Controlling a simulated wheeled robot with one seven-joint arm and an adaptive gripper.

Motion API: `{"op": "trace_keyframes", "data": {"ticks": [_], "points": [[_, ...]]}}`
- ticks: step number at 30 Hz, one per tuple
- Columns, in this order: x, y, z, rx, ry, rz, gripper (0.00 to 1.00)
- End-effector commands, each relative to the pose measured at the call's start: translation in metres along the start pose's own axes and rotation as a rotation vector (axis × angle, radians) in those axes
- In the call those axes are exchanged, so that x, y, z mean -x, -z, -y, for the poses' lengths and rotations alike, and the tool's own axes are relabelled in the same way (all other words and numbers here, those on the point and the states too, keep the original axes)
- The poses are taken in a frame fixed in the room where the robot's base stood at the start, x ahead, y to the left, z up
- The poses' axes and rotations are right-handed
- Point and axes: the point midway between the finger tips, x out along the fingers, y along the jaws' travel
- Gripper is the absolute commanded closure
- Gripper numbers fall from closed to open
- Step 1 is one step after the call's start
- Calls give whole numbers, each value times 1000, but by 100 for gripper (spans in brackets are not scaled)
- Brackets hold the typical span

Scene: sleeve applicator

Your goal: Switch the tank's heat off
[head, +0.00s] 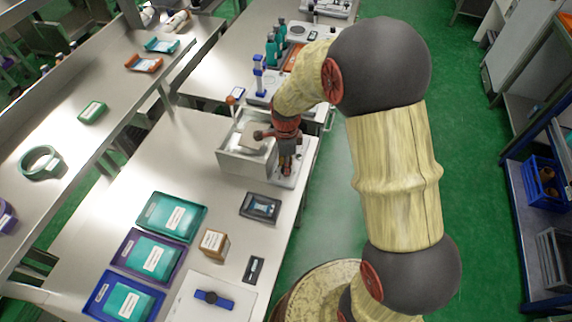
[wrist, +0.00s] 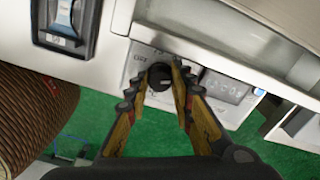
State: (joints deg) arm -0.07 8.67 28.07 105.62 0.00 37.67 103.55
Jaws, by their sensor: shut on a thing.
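The tank (head: 247,150) is a pale metal box on the workbench. My gripper also shows in the head view (head: 287,170) at the tank's front right side. The fingers partly hide the knob, so its exact setting cannot be told. A small display (wrist: 225,87) is right of the knob.
A dark device with a blue part (head: 261,206) lies on the bench near the tank. Teal, purple and blue trays (head: 118,262) are at the lower left. A small brown box (head: 214,242) stands nearby. Green floor is open right of the bench.

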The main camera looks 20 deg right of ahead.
Motion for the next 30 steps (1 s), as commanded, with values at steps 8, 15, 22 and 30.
{"op": "trace_keyframes", "data": {"ticks": [8,15,22,30], "points": [[0,0,0,1,1,0,100],[1,0,0,45,1,0,100],[2,0,1,183,1,0,100],[2,0,1,431,2,0,100]]}}
